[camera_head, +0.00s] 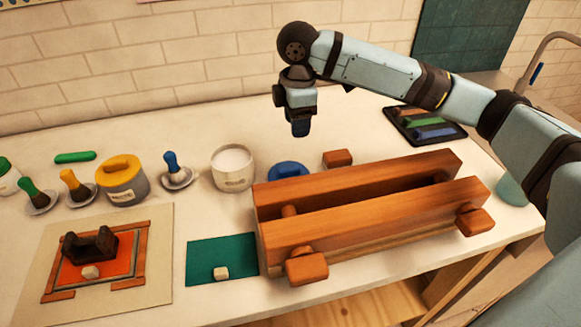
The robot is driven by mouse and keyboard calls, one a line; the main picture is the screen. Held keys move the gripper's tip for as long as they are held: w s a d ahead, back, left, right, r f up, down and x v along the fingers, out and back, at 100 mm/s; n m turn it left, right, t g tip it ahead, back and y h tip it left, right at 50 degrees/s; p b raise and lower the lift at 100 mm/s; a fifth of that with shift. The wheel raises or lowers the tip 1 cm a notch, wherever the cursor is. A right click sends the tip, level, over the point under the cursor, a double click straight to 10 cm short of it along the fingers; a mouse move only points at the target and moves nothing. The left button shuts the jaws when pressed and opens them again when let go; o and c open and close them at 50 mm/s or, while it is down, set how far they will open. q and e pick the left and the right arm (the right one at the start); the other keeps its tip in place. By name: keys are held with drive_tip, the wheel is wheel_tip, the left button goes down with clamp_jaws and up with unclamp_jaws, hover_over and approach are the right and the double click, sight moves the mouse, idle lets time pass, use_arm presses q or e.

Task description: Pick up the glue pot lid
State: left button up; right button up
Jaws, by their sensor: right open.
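A round blue lid (288,170) lies on the table behind the wooden press, and the press hides its front part. It looks like the glue pot lid. A white open pot (233,181) with pale contents stands just left of it. My right gripper (301,131) comes in from the right and points down above and slightly behind the blue lid, apart from it. The gripper is open and nothing shows in it; its fingers are small and dark here. My left gripper is out of view.
The wooden press (365,205) fills the middle front. A small wooden block (337,158) lies right of the lid. A yellow-topped grey pot (122,183) and several stamp-like tools stand left. A dark tray (426,127) with coloured rolls lies back right. A brick wall bounds the back.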

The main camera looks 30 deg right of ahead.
sight(296, 167)
wheel_tip(296, 167, down, 13)
drive_tip(key=shift+f+b, duration=0.2)
drive_tip(key=shift+b, duration=0.65)
clamp_jaws()
